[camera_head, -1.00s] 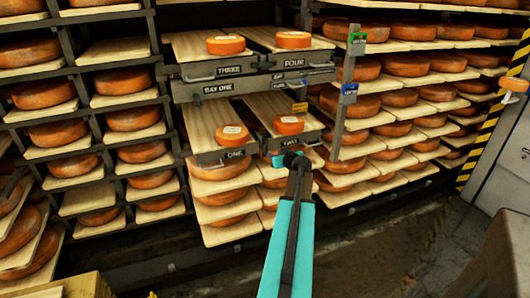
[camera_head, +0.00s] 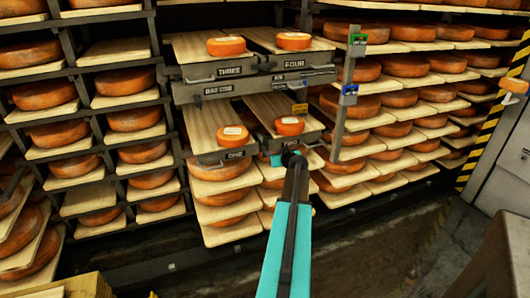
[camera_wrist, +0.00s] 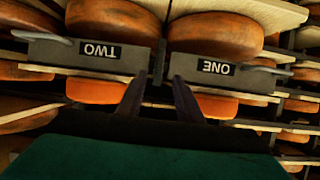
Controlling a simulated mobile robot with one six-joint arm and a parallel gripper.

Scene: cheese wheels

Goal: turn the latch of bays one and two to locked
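The front of bay one, labelled ONE (camera_head: 235,155), and the bay beside it are in the lower middle of the head view. My gripper (camera_head: 283,158) is in front of the right-hand bay and hides part of its front. In the wrist view the labels TWO (camera_wrist: 100,50) and ONE (camera_wrist: 215,68) are upside down, with a grey handle (camera_wrist: 42,37) at TWO's outer end and another handle (camera_wrist: 262,69) at ONE's. My gripper (camera_wrist: 157,92) has its dark fingers apart, with nothing visible between them. I cannot tell the state of either latch.
Boards labelled THREE (camera_head: 229,69) and FOUR (camera_head: 294,64) jut out above. A post (camera_head: 346,115) with a green piece (camera_head: 357,39) and a blue piece (camera_head: 349,90) stands to the right. Shelves of cheese wheels surround the bays. The floor in front is clear.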

